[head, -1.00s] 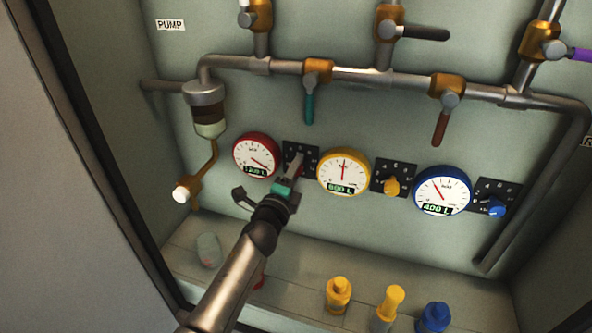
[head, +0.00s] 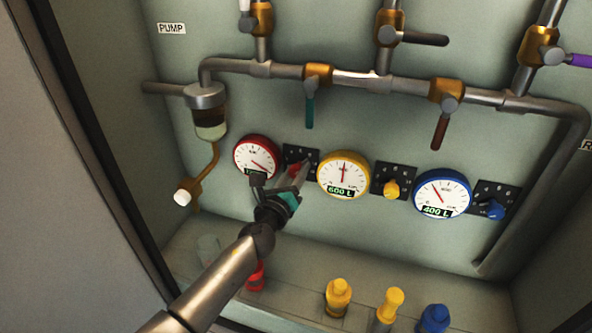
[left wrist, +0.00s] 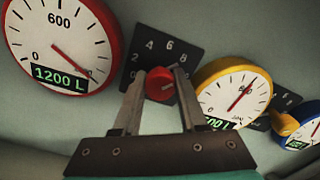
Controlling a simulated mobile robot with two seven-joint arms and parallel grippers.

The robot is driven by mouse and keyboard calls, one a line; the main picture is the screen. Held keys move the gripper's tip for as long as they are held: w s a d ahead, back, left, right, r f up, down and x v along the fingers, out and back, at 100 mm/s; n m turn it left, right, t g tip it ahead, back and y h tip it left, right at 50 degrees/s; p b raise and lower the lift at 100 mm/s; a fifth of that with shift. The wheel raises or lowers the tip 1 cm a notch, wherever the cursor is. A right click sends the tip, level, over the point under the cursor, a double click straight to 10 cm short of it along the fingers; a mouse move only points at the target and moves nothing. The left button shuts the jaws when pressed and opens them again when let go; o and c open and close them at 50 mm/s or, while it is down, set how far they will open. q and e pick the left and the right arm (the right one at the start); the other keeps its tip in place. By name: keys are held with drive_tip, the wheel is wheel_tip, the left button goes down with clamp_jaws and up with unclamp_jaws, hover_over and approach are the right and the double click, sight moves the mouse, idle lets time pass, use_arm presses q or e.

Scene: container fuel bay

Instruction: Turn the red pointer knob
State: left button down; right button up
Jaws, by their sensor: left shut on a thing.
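The red pointer knob (left wrist: 160,84) sits on a black dial plate (left wrist: 148,50) with pale numbers, between the red gauge and the yellow gauge. In the head view the knob (head: 294,169) is partly covered by my gripper. My left gripper (head: 297,173) is at the knob. In the left wrist view its two fingers (left wrist: 159,88) stand on either side of the knob and are shut on it. The red gauge (left wrist: 60,38) beside it reads 1200 L. My right gripper is in neither view.
A yellow gauge (head: 343,175) and a blue gauge (head: 441,193) sit to the right, each with its own knob. Pipes with lever valves run above. Red, yellow and blue fittings (head: 338,297) stand on the ledge below. A sediment bowl (head: 209,118) hangs at left.

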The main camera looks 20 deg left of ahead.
use_arm(q)
drive_tip(key=m+p, duration=0.1)
drive_tip(key=m, duration=0.3)
drive_tip(key=shift+r, duration=0.2)
drive_tip(key=shift+m+p, duration=0.8)
drive_tip(key=shift+m, duration=0.9)
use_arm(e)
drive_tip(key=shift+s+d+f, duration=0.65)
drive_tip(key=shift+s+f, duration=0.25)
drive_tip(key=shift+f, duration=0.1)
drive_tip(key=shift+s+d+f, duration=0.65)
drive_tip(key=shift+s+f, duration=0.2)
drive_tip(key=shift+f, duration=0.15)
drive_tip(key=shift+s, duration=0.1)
use_arm(q)
drive_tip(key=shift+c, duration=2.3)
unclamp_jaws()
drive_tip(key=shift+f, duration=0.15)
